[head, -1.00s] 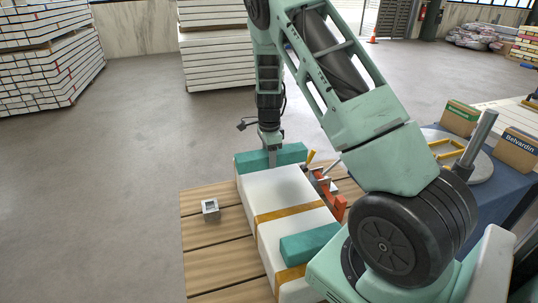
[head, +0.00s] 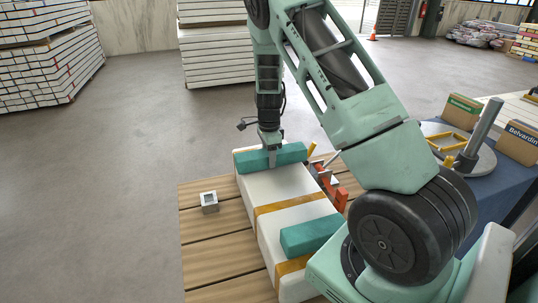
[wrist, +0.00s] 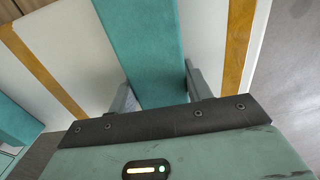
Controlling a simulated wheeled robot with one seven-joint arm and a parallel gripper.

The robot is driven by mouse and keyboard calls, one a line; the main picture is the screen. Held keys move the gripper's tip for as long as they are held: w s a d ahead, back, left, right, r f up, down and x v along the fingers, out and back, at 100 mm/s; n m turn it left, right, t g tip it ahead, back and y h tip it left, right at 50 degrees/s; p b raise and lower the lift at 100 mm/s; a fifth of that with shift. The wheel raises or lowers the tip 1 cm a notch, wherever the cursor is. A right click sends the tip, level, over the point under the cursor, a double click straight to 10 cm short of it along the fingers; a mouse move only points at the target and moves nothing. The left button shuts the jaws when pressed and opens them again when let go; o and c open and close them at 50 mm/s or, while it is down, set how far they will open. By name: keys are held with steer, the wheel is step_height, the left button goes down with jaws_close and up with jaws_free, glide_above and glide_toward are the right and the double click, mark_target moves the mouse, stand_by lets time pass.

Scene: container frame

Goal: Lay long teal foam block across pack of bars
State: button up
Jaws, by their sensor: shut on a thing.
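The pack of bars (head: 283,188) is a long white bundle with orange straps, lying on a wooden pallet. My gripper (head: 272,160) is shut on the long teal foam block (head: 252,161) at the pack's far end. In the wrist view the block (wrist: 143,45) runs between my two fingers, crosswise over the white top and between two orange straps. It lies on or just above the top; I cannot tell if it touches. A second teal block (head: 310,235) lies across the near part of the pack, and partly shows at the wrist view's left edge (wrist: 15,120).
A small metal block with a square opening (head: 209,202) sits on the pallet (head: 215,235) left of the pack. Orange and yellow clamp-like hardware (head: 332,186) stands close along the pack's right side. A blue table (head: 500,182) with cartons is at right. The floor at left is clear.

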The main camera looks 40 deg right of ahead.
steer(key=shift+f, duration=0.4)
steer(key=o, duration=1)
steer(key=shift+r, duration=0.1)
step_height(320, 180, up, 17)
steer(key=shift+r, duration=0.1)
